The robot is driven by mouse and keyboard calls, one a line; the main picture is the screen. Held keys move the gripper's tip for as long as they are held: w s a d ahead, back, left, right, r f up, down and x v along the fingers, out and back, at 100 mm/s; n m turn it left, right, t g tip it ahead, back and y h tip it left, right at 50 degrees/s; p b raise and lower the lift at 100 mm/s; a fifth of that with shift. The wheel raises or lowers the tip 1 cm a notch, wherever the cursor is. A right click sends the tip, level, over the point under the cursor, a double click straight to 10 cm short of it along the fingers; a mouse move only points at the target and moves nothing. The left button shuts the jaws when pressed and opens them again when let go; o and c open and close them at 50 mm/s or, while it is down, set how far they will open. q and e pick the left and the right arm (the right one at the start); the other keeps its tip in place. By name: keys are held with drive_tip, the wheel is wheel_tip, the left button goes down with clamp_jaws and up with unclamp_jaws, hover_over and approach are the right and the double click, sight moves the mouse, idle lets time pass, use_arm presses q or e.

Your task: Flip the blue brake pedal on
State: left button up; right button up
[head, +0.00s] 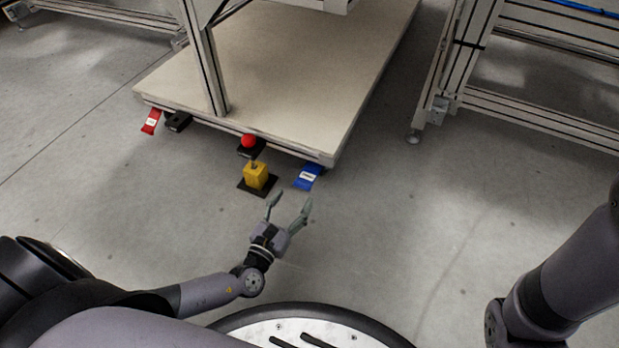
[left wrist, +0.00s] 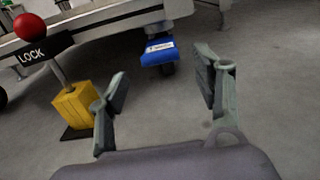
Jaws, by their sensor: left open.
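The blue brake pedal (head: 308,177) sticks out under the near right corner of the cart's pale platform (head: 270,75), with a white label on it. It also shows in the left wrist view (left wrist: 158,52), above and between my fingers. My left gripper (head: 290,203) is open and empty, in front of the pedal and apart from it. In the left wrist view its two fingers (left wrist: 162,88) stand wide apart with bare floor between them. My right gripper is out of view; only part of my right arm shows at the right edge.
A yellow pedestal (head: 256,175) with a red ball-topped lever (head: 248,141) and a LOCK plate (left wrist: 32,52) stands left of the blue pedal. A red pedal (head: 151,121) is at the platform's left corner. A metal frame (head: 540,110) stands at right. Floor between is clear.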

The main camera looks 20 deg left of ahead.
sight(310, 174)
use_arm(q)
drive_tip(key=w+b, duration=0.3)
drive_tip(key=w, duration=0.6)
drive_tip(key=shift+w+d+f+b, duration=0.1)
drive_tip(key=shift+w+d+b, duration=0.05)
drive_tip(key=shift+w+b, duration=0.2)
drive_tip(key=shift+w, duration=0.55)
drive_tip(key=shift+c, duration=0.5)
drive_tip(key=c, duration=1.3)
drive_tip(key=shift+d, duration=0.1)
clamp_jaws()
